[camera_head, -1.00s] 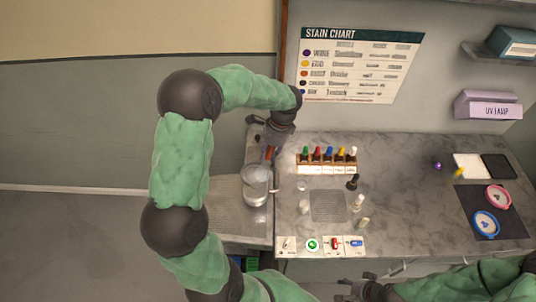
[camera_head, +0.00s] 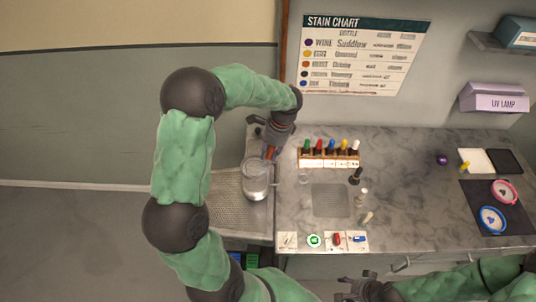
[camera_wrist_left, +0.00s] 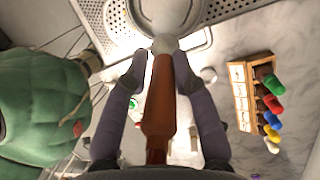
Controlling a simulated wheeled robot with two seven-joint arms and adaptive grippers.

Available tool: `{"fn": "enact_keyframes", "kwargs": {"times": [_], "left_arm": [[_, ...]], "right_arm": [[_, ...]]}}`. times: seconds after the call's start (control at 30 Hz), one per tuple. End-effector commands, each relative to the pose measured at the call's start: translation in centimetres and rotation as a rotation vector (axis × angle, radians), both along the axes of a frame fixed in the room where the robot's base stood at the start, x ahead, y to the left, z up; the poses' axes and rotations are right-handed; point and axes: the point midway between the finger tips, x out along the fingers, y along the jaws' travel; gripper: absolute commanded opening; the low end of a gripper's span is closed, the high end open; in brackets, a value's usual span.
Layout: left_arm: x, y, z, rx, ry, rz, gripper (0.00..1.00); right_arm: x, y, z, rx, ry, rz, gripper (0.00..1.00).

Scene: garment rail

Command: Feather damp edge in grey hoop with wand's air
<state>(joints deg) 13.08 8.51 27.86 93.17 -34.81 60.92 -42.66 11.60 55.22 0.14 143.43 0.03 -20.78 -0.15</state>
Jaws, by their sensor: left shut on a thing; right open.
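My left gripper (camera_head: 272,142) is shut on an orange-brown handle (camera_wrist_left: 159,100) with a pale rounded end, which looks like the wand. It points down at a round grey, glassy-looking piece (camera_head: 256,180) on the perforated metal board. I take this piece for the grey hoop; its rim shows at the top of the left wrist view (camera_wrist_left: 170,25). The handle's rounded end overlaps that rim in the picture; I cannot tell whether they touch. The damp edge cannot be made out. My right gripper (camera_head: 355,290) is open and empty at the bottom, in front of the counter.
A rack of colour-capped bottles (camera_head: 329,157) stands right of the hoop, with small bottles near a grey square (camera_head: 330,200). Picture cards (camera_head: 322,240) line the front. A pink hoop (camera_head: 505,192) and a blue hoop (camera_head: 492,219) lie on a dark mat at right.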

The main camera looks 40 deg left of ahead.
Motion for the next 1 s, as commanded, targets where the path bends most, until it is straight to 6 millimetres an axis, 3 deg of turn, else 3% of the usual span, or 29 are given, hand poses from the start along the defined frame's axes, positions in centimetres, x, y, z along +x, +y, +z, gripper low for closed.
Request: {"fn": "enact_keyframes", "kwargs": {"times": [1.0], "left_arm": [[2.2, 1.6, 0.1, 0.000, 0.000, 0.001, 0.00]], "right_arm": [[0.0, 0.0, 0.8, 0.000, 0.000, 0.000, 0.52]]}}
